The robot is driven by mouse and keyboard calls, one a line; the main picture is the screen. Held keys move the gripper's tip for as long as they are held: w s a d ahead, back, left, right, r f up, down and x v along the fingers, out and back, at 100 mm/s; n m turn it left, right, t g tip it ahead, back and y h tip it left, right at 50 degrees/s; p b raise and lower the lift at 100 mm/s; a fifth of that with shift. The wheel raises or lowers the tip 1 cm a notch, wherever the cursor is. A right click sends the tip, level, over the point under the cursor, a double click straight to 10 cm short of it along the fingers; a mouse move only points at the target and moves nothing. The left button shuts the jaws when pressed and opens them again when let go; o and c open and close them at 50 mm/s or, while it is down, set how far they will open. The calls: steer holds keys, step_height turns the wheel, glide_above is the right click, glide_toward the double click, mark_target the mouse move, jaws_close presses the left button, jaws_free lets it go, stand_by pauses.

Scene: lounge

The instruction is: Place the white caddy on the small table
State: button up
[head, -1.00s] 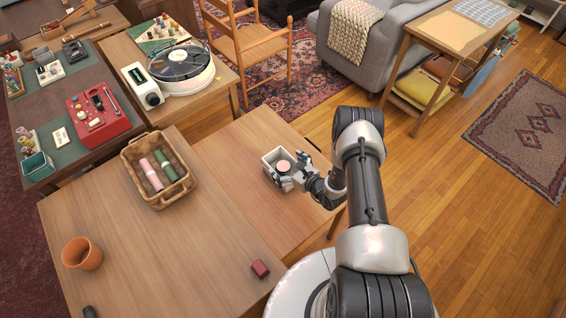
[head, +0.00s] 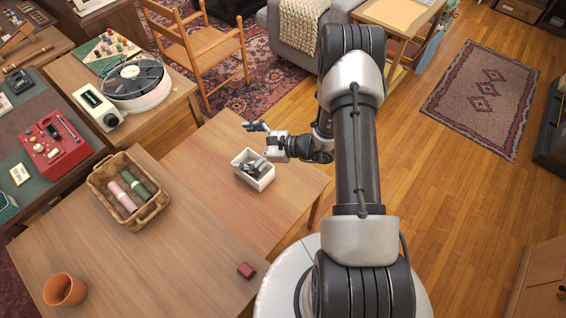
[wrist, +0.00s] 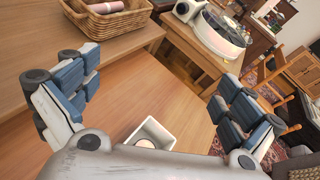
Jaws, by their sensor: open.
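The white caddy (head: 265,181) stands upright on the small wooden table (head: 215,150), beside the larger table. It is an open-topped box; the wrist view shows it low in the middle (wrist: 165,131), with a round pale-topped item (wrist: 145,143) inside. My gripper (head: 257,146) is open, with its fingers spread wide. In the head view one finger overlaps the caddy's opening and the other is above its far side. In the wrist view the caddy shows between the spread fingers (wrist: 150,100), with nothing held. The head view does not show whether a finger touches it.
The larger table (head: 150,255) holds a wicker basket (head: 152,211) with rolled cloths, a terracotta pot (head: 65,289) and a small red block (head: 246,270). A turntable (head: 135,83) stands on another table behind. Bare tabletop surrounds the caddy.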

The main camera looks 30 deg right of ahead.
steer(key=s+a+r+n+g, duration=0.45)
steer(key=s+r+n, duration=0.2)
steer(key=r, duration=0.35)
steer(key=s+a+r+n+g, duration=0.45)
steer(key=s+r+n, duration=0.2)
steer(key=r, duration=0.35)
steer(key=s+d+r+n+t+h, duration=0.2)
steer(key=s+d+r+n+h, duration=0.2)
steer(key=s, duration=0.3)
steer(key=s+d+r+n+t+h, duration=0.2)
steer(key=s+d+r+n+h, duration=0.2)
steer(key=s+r+n+h, duration=0.1)
steer(key=shift+s+r+n+h, duration=0.3)
steer(key=shift+s+n+h, duration=0.6)
steer(key=shift+s, duration=0.7)
steer(key=shift+d, duration=0.1)
